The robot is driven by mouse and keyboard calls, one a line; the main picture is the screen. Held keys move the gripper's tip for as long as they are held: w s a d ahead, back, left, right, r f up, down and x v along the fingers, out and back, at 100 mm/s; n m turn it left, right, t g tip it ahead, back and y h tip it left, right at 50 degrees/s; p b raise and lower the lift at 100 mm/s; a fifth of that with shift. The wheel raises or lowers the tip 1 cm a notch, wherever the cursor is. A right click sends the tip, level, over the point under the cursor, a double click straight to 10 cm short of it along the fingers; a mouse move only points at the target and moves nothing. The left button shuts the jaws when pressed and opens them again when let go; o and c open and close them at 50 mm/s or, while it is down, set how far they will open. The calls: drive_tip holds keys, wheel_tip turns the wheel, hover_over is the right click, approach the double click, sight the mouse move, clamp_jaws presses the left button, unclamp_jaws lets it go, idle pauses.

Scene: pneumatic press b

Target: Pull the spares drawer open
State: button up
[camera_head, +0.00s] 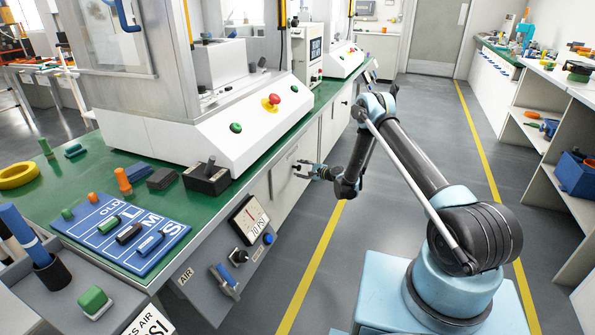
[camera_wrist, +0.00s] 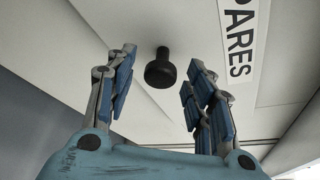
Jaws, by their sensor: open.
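My gripper (camera_wrist: 158,75) is open, with one finger on each side of the knob and a gap to both. In the head view my gripper (camera_head: 302,170) is at the cabinet front under the green bench top. The drawer front looks flush there, and the knob is hard to make out behind the fingers.
The green bench (camera_head: 150,195) carries a white press (camera_head: 235,125) with red and green buttons and a blue tray (camera_head: 125,228) of small parts. A gauge panel (camera_head: 248,228) is on the bench front. Grey floor with yellow lines lies clear to the right.

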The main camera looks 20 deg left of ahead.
drive_tip(key=shift+x, duration=1.05)
clamp_jaws()
